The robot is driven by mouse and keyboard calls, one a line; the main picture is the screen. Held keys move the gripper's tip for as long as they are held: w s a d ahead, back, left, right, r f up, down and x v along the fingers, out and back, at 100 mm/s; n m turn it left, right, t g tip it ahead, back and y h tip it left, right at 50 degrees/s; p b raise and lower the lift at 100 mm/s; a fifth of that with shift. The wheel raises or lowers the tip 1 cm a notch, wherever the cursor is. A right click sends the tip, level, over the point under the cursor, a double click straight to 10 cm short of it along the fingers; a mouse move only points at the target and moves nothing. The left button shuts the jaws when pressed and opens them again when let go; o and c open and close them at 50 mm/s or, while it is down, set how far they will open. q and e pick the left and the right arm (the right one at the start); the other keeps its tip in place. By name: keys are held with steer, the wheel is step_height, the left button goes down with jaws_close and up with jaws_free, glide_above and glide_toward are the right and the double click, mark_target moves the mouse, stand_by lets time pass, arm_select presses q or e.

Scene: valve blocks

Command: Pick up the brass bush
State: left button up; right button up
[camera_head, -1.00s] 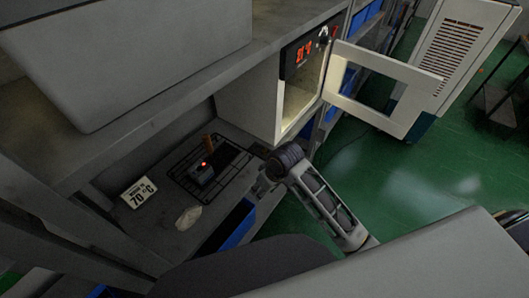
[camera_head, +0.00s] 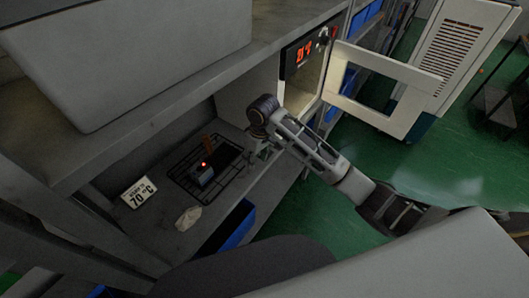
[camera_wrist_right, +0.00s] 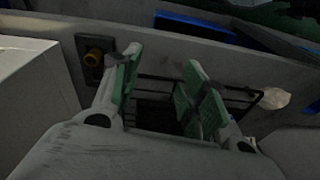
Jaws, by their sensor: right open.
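The brass bush (camera_wrist_right: 95,56), a short yellow-brown ring, sits on a small dark block (camera_wrist_right: 88,74) in the right wrist view. It is left of my right gripper (camera_wrist_right: 166,82), outside the fingers and apart from them. That gripper is open, with nothing between its green-padded fingers. In the head view my right gripper (camera_head: 256,156) is over the shelf beside the wire rack; I cannot make out the bush there. My left gripper is not in view.
The wire rack (camera_head: 181,184) holds a block with a red light (camera_head: 204,175). A 70 °C sign (camera_head: 138,192) and a crumpled cloth (camera_head: 188,218) are nearby. The white oven (camera_head: 240,107) stands behind with its door (camera_head: 397,66) open. A blue bin (camera_head: 236,228) is below.

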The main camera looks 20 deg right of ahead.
steer(key=w+d+r+h, duration=0.1)
steer(key=w+d+r, duration=0.5)
steer(key=w+r, duration=0.1)
steer(key=shift+w+r+m+g, duration=0.4)
steer(key=shift+r, duration=0.2)
steer(key=shift+d+f, duration=0.1)
steer(key=shift+f, duration=4.2)
steer(key=shift+f+p, duration=0.1)
steer(key=shift+p, duration=0.2)
steer(key=shift+w+f+p, duration=0.15)
steer(key=shift+f+p, duration=0.2)
steer(key=shift+f, duration=2.15)
steer(key=shift+c, duration=0.3)
jaws_close()
